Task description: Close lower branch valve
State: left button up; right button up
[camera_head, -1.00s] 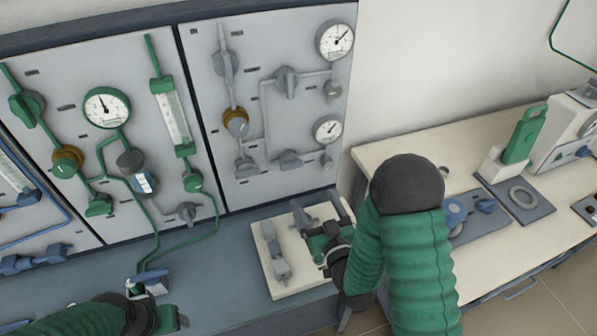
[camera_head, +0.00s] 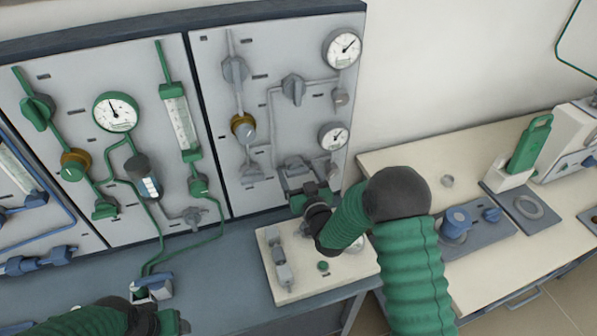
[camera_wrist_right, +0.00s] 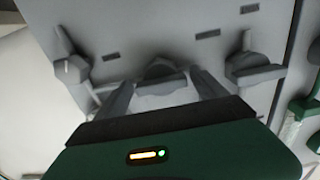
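The lower branch valve (camera_head: 296,163) is a grey knob with a bar handle, low on the right-hand grey panel. It also shows in the right wrist view (camera_wrist_right: 160,73), its handle lying nearly level. My right gripper (camera_head: 304,176) is at the valve, partly hiding it in the head view. In the right wrist view its two fingers (camera_wrist_right: 165,88) are spread, one on each side of the handle. I cannot tell whether they touch it. My left gripper (camera_head: 172,322) is at the bottom left over the bench, and its fingers are not clear.
A pressure gauge (camera_head: 333,136) and a small grey valve (camera_wrist_right: 72,70) are close to the right gripper. Another grey valve (camera_wrist_right: 250,68) sits on its other side. A cream board (camera_head: 290,290) lies below. The bench between the arms (camera_head: 215,285) is clear.

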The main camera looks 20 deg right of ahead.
jog(key=shift+a, duration=0.2)
jog(key=c, duration=0.5)
jog(key=shift+d, duration=0.15)
jog(key=c, duration=0.7)
jog(key=shift+c, duration=0.2)
